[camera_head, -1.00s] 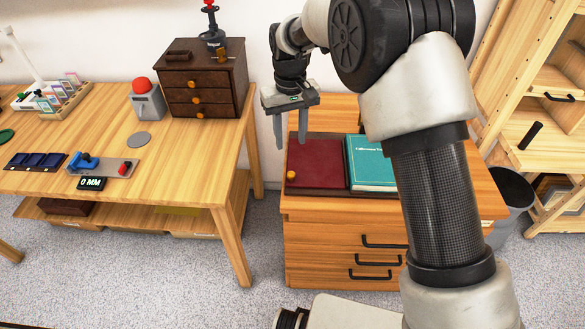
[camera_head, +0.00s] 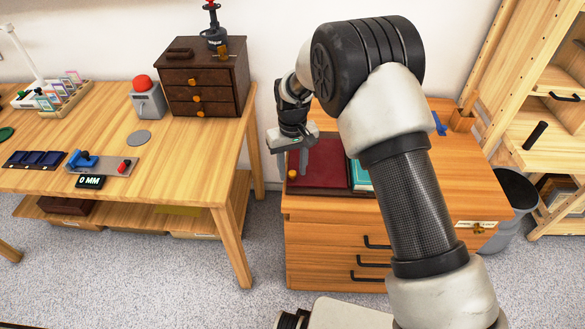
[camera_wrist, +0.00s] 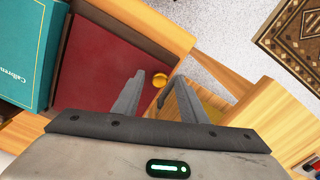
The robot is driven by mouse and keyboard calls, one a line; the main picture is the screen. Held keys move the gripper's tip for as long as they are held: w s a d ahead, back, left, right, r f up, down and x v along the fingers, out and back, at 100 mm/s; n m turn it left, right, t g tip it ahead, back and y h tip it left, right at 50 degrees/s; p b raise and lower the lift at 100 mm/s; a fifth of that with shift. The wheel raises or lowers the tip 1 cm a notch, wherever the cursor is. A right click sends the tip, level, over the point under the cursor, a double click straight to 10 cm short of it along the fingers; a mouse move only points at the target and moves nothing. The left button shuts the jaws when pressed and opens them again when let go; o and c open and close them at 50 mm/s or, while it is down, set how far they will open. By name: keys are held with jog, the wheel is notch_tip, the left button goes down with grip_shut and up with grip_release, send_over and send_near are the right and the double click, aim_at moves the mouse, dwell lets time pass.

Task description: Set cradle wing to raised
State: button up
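The cradle on top of the wooden drawer cabinet has a dark red panel (camera_head: 322,178), which I take to be the wing. It lies flat, with a small gold knob (camera_head: 292,175) near its front left corner. A teal book (camera_head: 361,178) lies to its right, partly hidden by my arm. My gripper (camera_head: 293,168) points down, open and empty, over the panel's left edge. In the wrist view the red panel (camera_wrist: 100,60) fills the left, and the gold knob (camera_wrist: 160,79) appears between the open fingertips (camera_wrist: 160,74). I cannot tell the remaining height gap.
A wooden table (camera_head: 215,150) at left holds a dark small drawer chest (camera_head: 203,80), a red-button box (camera_head: 146,95) and a slider device (camera_head: 100,163). A blue item (camera_head: 439,124) stands at the cabinet's back right. A grey bin (camera_head: 510,200) and shelving stand to the right.

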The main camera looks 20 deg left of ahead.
grip_shut()
